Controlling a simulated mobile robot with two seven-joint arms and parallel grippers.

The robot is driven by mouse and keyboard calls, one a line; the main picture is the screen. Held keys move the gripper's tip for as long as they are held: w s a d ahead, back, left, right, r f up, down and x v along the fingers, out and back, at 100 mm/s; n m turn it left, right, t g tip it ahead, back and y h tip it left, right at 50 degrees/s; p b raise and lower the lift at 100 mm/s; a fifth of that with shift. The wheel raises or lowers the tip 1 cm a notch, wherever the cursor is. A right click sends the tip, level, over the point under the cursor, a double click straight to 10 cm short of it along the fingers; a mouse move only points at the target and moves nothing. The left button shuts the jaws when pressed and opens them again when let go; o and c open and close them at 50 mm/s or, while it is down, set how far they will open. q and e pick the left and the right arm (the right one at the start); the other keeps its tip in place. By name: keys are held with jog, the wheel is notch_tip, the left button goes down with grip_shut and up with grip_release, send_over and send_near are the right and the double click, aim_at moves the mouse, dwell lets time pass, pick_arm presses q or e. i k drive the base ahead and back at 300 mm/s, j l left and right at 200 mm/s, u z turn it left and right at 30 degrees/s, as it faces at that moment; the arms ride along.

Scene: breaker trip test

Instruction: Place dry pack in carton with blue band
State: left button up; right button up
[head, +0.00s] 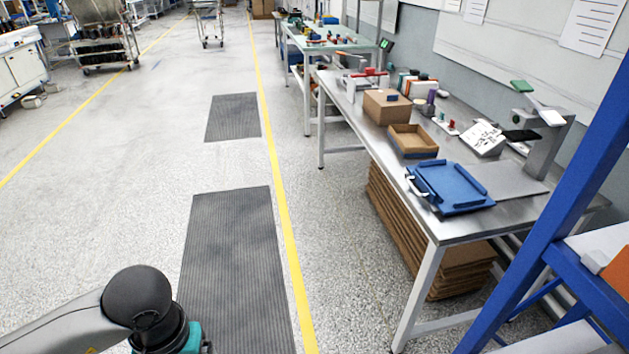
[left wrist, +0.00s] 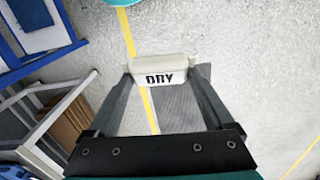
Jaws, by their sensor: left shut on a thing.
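The dry pack (left wrist: 160,72), a small white pack with "DRY" in black letters, sits between the fingertips of my left gripper (left wrist: 163,82) in the left wrist view. The gripper is shut on it and holds it above the floor. In the head view only my left forearm and wrist show at the bottom left; the fingers and pack are out of frame. An open brown carton (head: 413,139) with what looks like a blue band low on its sides stands on the steel bench, far to the right of my arm. My right gripper is not in view.
The steel bench (head: 510,218) also bears a blue tray (head: 448,187) near its front edge, another brown box (head: 387,109) behind the open carton, and a scale-like stand (head: 545,140). Flat cardboard (head: 425,235) is stacked underneath. A blue frame (head: 565,180) stands at right.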

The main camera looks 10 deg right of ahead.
aim_at(411, 144)
jog(key=i, duration=1.2)
jog(key=i+z, duration=0.8)
jog(key=i+j+z, duration=0.1)
jog(key=i+z, duration=0.15)
jog(key=z, duration=0.2)
jog(key=i+z, duration=0.3)
jog(key=z, duration=0.2)
jog(key=i+z, duration=0.3)
jog(key=z, duration=0.15)
jog(key=j, duration=0.05)
